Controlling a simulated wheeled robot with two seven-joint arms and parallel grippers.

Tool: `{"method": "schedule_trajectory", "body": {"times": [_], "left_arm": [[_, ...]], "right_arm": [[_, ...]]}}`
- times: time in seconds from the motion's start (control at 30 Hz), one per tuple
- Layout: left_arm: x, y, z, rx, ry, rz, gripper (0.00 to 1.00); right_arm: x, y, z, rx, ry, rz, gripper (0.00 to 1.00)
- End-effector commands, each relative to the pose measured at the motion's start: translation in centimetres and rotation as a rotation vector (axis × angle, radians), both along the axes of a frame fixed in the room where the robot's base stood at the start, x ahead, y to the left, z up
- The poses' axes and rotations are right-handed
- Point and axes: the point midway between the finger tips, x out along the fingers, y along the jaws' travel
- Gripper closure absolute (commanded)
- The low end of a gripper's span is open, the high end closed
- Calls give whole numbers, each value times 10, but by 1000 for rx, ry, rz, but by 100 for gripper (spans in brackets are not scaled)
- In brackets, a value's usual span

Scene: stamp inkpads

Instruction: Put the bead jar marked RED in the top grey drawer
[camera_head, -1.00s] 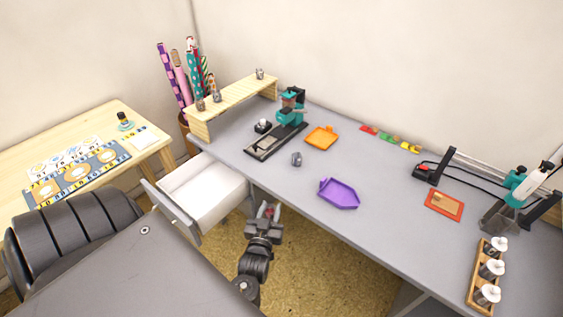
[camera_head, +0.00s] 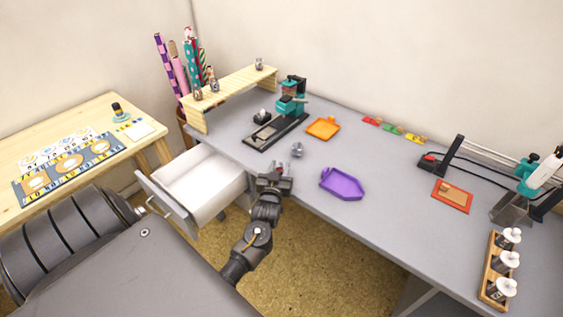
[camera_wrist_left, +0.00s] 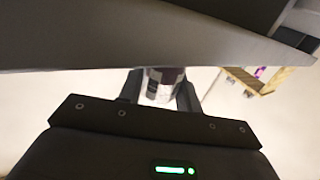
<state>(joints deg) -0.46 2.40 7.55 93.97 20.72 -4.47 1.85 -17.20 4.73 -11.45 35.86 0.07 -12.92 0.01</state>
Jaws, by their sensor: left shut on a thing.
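My left gripper (camera_head: 276,174) is at the front edge of the desk, to the right of the open drawer. In the left wrist view its fingers (camera_wrist_left: 163,92) are shut on a small clear jar (camera_wrist_left: 160,84) with dark and pale parts; no label can be read. The open grey drawer (camera_head: 166,207) shows an empty white inside and stands out from under the desk's left end. Similar small jars stand on the wooden shelf, one at its right end (camera_head: 259,63) and two near its left end (camera_head: 198,94). Another small jar (camera_head: 297,150) stands on the desk.
A purple tray (camera_head: 342,184) lies on the desk just right of my gripper, with an orange tray (camera_head: 323,127) behind. A green-and-black press (camera_head: 290,105) stands near the wooden shelf (camera_head: 228,93).

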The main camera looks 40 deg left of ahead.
Motion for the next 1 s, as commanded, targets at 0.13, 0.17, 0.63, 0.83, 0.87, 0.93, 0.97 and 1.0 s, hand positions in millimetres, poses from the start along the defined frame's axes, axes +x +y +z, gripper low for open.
{"method": "schedule_trajectory", "body": {"times": [0.13, 0.17, 0.63, 0.83, 0.87, 0.93, 0.97, 1.0], "left_arm": [[7, 4, -1, 1, -3, 0, 89], [10, 5, -1, 1, -3, 0, 89], [35, 19, 3, 0, -1, 0, 89], [34, 19, -1, 0, 0, 0, 59], [34, 19, -1, 0, 0, 0, 55], [34, 19, -1, 0, 0, 0, 46], [34, 19, -1, 0, 0, 0, 44], [34, 19, -1, 0, 0, 0, 44]], "right_arm": [[0, -2, -5, -3, -1, 1, 51], [0, -3, -8, -4, -1, 1, 51], [10, -24, -17, -29, -15, 6, 51], [6, -18, -19, -24, -9, 4, 51], [6, -18, -20, -23, -9, 4, 51], [6, -16, -20, -22, -9, 4, 51], [6, -16, -20, -21, -9, 4, 51], [6, -16, -20, -21, -8, 4, 51]]}}
